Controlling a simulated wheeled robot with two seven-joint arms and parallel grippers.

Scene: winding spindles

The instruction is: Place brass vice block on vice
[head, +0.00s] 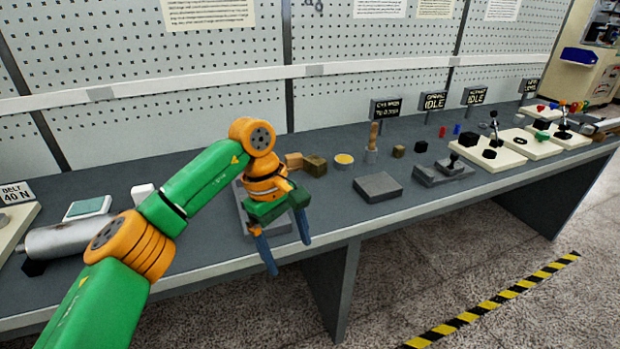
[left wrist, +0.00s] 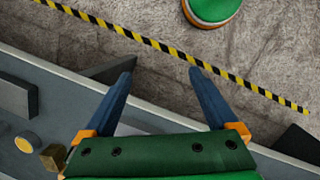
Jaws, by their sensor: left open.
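A dark brass-coloured block (head: 315,165) stands on the bench behind my left gripper, beside a lighter tan block (head: 293,160). A brass-coloured block also shows at the lower left of the left wrist view (left wrist: 53,157). A smaller brass-coloured cube (head: 398,151) stands farther right; I cannot tell which is the vice block. A grey fixture with a black handle (head: 438,174), possibly the vice, sits near the bench's front edge. My left gripper (head: 288,252) is open and empty, fingers pointing down past the bench's front edge; its fingers also show in the left wrist view (left wrist: 160,73). My right gripper is not in view.
A grey slab (head: 377,187) lies right of the gripper, and another grey plate (head: 283,238) lies partly hidden under it. A yellow-topped round tin (head: 344,160) and a wooden-handled tool (head: 373,138) stand behind. A metal cylinder (head: 75,238) lies at left. Striped floor tape (head: 490,302) runs below.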

